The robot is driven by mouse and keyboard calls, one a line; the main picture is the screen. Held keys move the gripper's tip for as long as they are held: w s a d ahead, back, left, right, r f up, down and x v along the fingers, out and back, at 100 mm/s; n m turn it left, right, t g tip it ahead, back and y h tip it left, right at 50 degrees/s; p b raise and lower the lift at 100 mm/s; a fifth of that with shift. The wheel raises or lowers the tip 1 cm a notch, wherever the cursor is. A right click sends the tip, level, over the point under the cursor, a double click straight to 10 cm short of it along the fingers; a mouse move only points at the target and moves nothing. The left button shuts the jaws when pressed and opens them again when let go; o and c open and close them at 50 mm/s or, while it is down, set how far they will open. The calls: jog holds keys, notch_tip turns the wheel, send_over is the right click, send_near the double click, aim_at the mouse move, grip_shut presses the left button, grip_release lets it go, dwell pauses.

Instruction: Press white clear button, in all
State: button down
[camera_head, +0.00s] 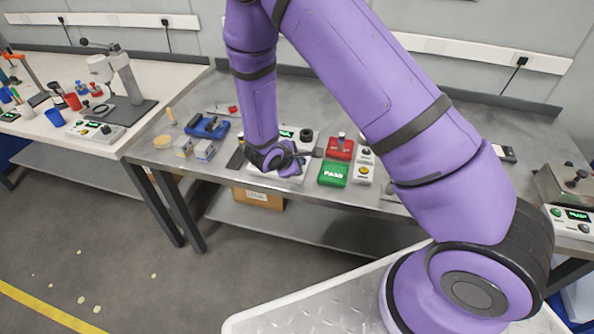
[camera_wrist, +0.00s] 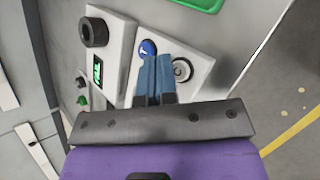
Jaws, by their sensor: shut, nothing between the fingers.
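A white control panel (camera_wrist: 120,45) lies under my gripper in the wrist view. It has a round white button with a dark ring (camera_wrist: 182,69), a blue button with a white mark (camera_wrist: 147,47), a black knob (camera_wrist: 94,31) and a green-lit display (camera_wrist: 97,70). My gripper (camera_wrist: 157,58) is shut and empty. Its fingertips appear between the blue and white buttons, close to the blue one; I cannot tell whether they touch anything. In the head view my wrist covers much of the panel, with its display (camera_head: 287,134) and black knob (camera_head: 306,135) visible behind.
On the same steel table stand a green PASS tray (camera_head: 333,174), a red tray (camera_head: 341,149), small white button boxes (camera_head: 362,174) and a blue fixture (camera_head: 207,127). A second bench (camera_head: 60,140) at left holds a microscope-like stand (camera_head: 122,78). Open floor lies in front.

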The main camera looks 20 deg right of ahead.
jog(key=shift+f, duration=0.1)
dwell(0.7)
jog(key=shift+f, duration=0.3)
jog(key=shift+f, duration=0.35)
dwell(0.7)
jog(key=shift+r, duration=0.75)
jog(key=shift+r, duration=2.55)
